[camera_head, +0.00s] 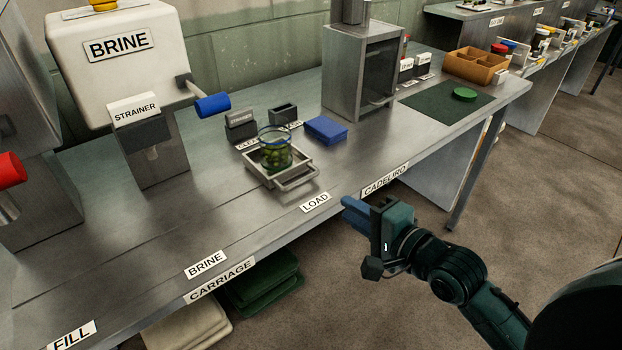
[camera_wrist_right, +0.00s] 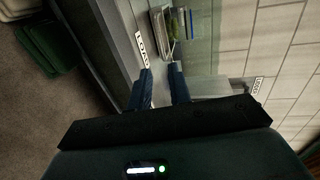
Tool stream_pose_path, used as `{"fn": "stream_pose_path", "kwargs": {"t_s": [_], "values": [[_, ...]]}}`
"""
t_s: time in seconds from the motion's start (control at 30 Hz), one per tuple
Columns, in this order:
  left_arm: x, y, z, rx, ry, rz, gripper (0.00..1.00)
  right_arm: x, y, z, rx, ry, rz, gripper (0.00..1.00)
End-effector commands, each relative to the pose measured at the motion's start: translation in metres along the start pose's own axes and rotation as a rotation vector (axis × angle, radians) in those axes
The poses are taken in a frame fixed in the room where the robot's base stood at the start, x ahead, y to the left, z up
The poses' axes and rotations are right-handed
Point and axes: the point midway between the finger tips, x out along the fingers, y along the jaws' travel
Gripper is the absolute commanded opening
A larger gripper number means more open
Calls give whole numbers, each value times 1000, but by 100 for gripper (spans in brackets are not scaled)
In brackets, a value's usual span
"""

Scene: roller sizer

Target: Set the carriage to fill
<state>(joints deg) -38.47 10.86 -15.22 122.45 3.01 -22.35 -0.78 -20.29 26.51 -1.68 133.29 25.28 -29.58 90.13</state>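The carriage is a small metal tray (camera_head: 297,181) with a front handle. It sits on the steel bench by the LOAD label (camera_head: 315,203). A glass jar (camera_head: 275,148) with a blue rim and green contents stands in it. The FILL label (camera_head: 72,337) is at the bench's near left end, with the BRINE label (camera_head: 206,264) between. My right gripper (camera_head: 347,203) is off the front edge, right of the carriage and apart from it. In the right wrist view its two blue fingers (camera_wrist_right: 161,78) are apart with nothing between them. My left gripper is out of view.
The white BRINE tank (camera_head: 117,60) with a blue-handled tap (camera_head: 212,105) and the STRAINER (camera_head: 147,130) stand at the back left. A blue box (camera_head: 326,130) and a metal housing (camera_head: 363,75) stand right of the carriage. The front strip left of it looks clear.

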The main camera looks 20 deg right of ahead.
Motion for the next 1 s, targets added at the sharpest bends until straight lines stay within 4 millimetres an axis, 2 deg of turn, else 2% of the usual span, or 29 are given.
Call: {"fn": "stream_pose_path", "kwargs": {"t_s": [0.17, 0.5, 0.7, 0.83, 1.0], "values": [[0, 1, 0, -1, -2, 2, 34, 15, -2, 0, 5, -1, -4, 20], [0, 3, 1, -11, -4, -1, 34, 84, -2, 0, 0, 0, -3, 20], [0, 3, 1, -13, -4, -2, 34, 116, -1, 0, 2, 0, -1, 20], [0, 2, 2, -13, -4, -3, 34, 126, 0, 0, 0, 0, -1, 20], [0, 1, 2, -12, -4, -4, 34, 131, 0, 0, 0, 0, -1, 20]]}}
